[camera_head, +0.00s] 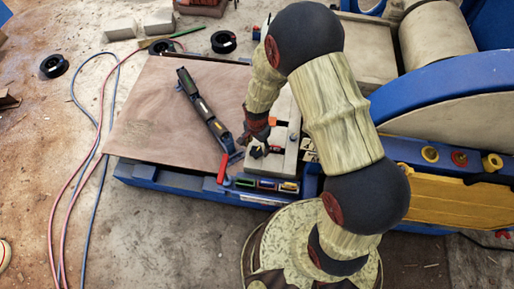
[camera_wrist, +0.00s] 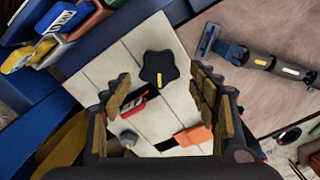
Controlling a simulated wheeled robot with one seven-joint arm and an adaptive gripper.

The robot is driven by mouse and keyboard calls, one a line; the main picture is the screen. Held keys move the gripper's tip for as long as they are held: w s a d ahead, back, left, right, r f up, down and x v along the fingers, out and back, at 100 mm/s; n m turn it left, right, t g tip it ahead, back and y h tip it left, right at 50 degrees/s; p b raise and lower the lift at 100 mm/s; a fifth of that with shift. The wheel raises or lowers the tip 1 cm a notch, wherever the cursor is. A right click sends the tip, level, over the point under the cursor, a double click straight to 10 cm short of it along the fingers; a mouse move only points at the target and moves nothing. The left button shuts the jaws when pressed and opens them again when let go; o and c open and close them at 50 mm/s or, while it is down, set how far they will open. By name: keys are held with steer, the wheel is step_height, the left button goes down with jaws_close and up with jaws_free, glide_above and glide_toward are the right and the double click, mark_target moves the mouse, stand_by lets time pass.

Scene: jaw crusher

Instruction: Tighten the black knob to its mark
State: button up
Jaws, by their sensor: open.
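The black knob (camera_wrist: 159,66) is star-shaped and carries a yellow stripe on its lower side in the wrist view. It sits on a pale, lined panel (camera_wrist: 95,78); in the head view the knob (camera_head: 256,153) is a small dark shape just below my gripper (camera_head: 256,133). In the wrist view my gripper (camera_wrist: 163,82) is open, with its fingers on either side of the knob and apart from it. A red label (camera_wrist: 132,107) with white on it lies below and left of the knob; I cannot tell whether it is the mark.
An orange block (camera_wrist: 194,135) and a grey peg (camera_wrist: 128,139) are on the panel. Coloured items in a blue tray (camera_head: 265,185) line its near edge. A dark segmented bar (camera_head: 203,108) lies on the brown board (camera_head: 150,115). A blue-rimmed wheel (camera_head: 445,85) stands right.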

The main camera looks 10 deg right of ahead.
step_height(320, 180, up, 10)
stand_by(0.4)
stand_by(0.4)
steer(key=s+n+g, duration=0.1)
steer(key=s+n, duration=0.3)
step_height(320, 180, up, 21)
steer(key=n+t, duration=0.2)
steer(key=n, duration=0.5)
glide_above(258, 151)
steer(key=s+d, duration=0.5)
steer(key=s, duration=0.7)
steer(key=s+d+r+t, duration=0.1)
steer(key=s+r+t, duration=0.1)
steer(key=r, duration=0.4)
steer(key=s+d+r+t, duration=0.1)
steer(key=s+r+t, duration=0.1)
steer(key=r, duration=0.4)
steer(key=shift+d+t, duration=0.25)
steer(key=shift+t, duration=0.05)
